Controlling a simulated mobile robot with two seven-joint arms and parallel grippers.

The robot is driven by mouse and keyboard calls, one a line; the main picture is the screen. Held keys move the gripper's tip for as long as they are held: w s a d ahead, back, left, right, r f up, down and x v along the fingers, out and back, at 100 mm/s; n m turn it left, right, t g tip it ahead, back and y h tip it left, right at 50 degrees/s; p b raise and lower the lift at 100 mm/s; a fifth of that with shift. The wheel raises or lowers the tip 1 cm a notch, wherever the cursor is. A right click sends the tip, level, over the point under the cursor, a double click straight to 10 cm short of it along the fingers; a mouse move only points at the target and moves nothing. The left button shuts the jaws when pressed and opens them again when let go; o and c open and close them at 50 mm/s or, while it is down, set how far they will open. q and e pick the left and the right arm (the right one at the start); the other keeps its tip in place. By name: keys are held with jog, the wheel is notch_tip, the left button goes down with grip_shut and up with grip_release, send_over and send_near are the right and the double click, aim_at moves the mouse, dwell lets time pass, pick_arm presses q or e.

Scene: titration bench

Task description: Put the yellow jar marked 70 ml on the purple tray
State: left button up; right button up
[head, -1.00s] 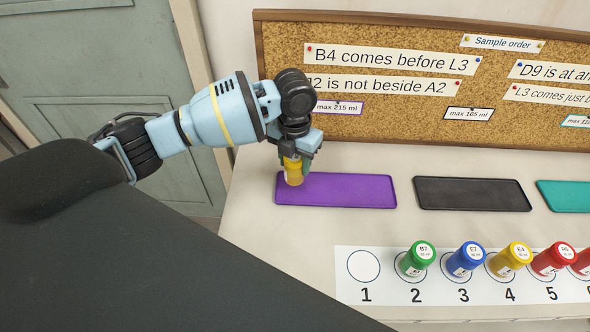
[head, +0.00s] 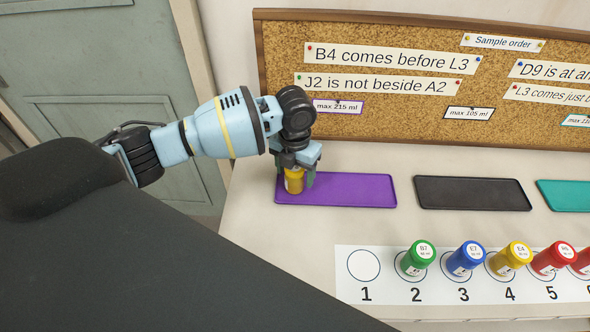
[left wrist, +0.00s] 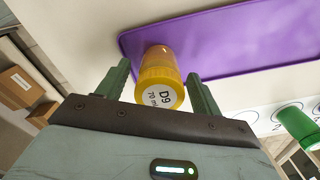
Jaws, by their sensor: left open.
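The yellow jar (head: 294,181) stands on the left end of the purple tray (head: 345,191). In the left wrist view the jar (left wrist: 158,70) shows a white lid label reading D9, 70 ml, and the purple tray (left wrist: 250,45) lies under it. My left gripper (head: 297,184) is open, with one finger on either side of the jar; in the left wrist view its fingers (left wrist: 160,85) stand apart from the jar with gaps at both sides. My right gripper is not in view.
A black tray (head: 472,194) and a teal tray (head: 568,196) lie to the right. A numbered strip (head: 364,290) in front has an empty spot 1, then green (head: 417,260), blue (head: 465,260), yellow (head: 510,261) and red (head: 553,261) jars. A cork board (head: 400,115) stands behind.

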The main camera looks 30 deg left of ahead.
pick_arm(q)
notch_tip(320, 180, up, 12)
jog(key=shift+r+p, duration=0.2)
jog(key=shift+p, duration=0.15)
dwell(0.6)
